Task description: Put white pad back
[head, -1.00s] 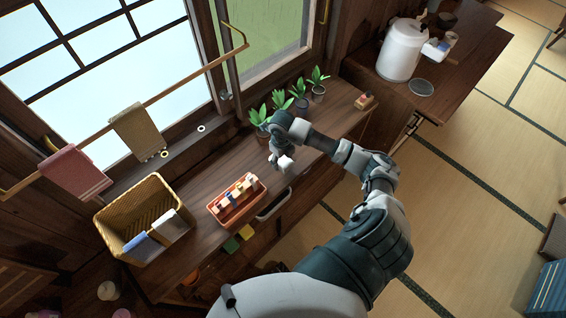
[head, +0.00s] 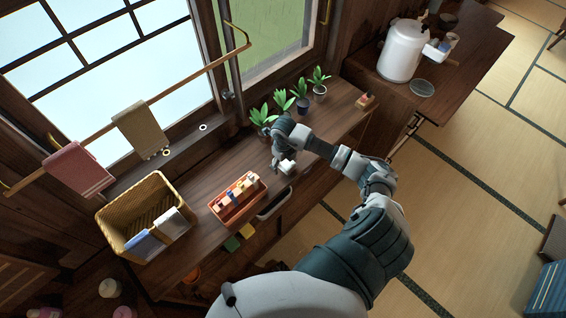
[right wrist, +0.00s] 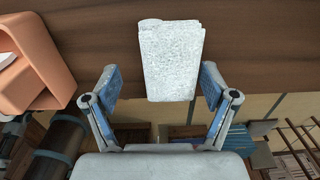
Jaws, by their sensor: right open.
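A white pad (right wrist: 172,55) with a speckled face lies at the front edge of the dark wooden counter in the right wrist view. In that view my right gripper (right wrist: 159,84) is open, with its two blue-padded fingers spread on either side of the pad's near end. I see no clear contact between fingers and pad. In the head view the right gripper (head: 284,163) is low over the counter's front edge, right of the orange tray. The pad is hard to tell from the pale gripper there. My left gripper is not in view.
An orange tray (head: 257,191) of small coloured items sits on the counter (head: 213,182). A woven basket (head: 122,210) with blue and white folded pieces stands at left. Several potted plants (head: 283,101) line the window side. Towels hang on a rail above.

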